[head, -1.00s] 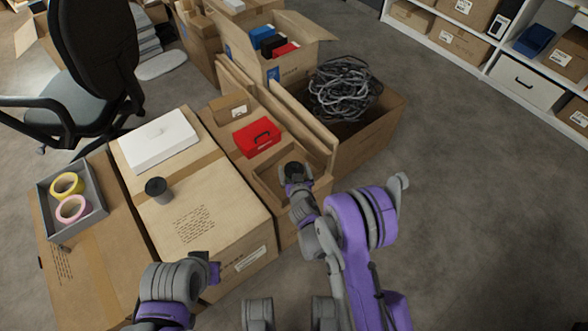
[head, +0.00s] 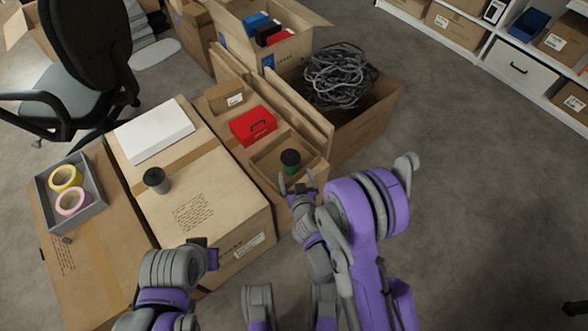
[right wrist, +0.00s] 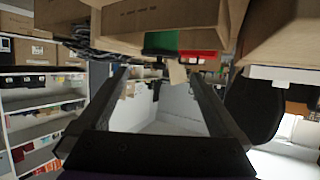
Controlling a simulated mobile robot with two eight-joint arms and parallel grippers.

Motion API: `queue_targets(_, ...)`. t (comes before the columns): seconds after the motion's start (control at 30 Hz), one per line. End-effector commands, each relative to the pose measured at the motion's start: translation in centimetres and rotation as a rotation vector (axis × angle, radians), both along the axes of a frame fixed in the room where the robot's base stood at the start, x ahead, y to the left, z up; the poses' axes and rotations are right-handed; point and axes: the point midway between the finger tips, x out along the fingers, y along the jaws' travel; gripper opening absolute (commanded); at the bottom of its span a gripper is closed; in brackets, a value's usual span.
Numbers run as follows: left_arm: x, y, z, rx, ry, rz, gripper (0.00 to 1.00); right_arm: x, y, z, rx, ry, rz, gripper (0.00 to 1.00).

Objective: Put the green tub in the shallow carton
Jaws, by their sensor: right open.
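The green tub (head: 290,167) with a black lid stands upright in the near part of the shallow carton (head: 259,170). My right gripper (head: 297,180) is open and empty, just on the near side of the tub and apart from it. In the right wrist view, the open fingers (right wrist: 157,75) have nothing between them, and the green tub (right wrist: 160,41) shows beyond them under a cardboard edge. My left gripper (head: 211,256) is low over the near edge of the large closed carton; its fingers are too unclear to read.
A grey cup (head: 157,180) and white box (head: 155,130) sit on the closed carton (head: 225,205).

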Motion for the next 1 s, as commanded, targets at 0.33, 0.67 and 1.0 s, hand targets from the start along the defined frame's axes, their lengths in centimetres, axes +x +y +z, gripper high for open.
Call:
queue_targets(0.33,0.1,0.0,-0.3,0.0,0.001,0.0,0.0,-0.4,-0.4,0.6,-0.003,0.006,-0.008,1.0)
queue_targets(0.67,0.1,0.0,-0.3,0.0,0.001,0.0,0.0,-2.1,-7.8,7.3,-0.069,0.189,-0.151,1.0)
queue_targets(1.0,0.1,0.0,-0.3,0.0,0.001,0.0,0.0,-12.2,-14.4,13.0,-0.104,0.496,-0.22,1.0)
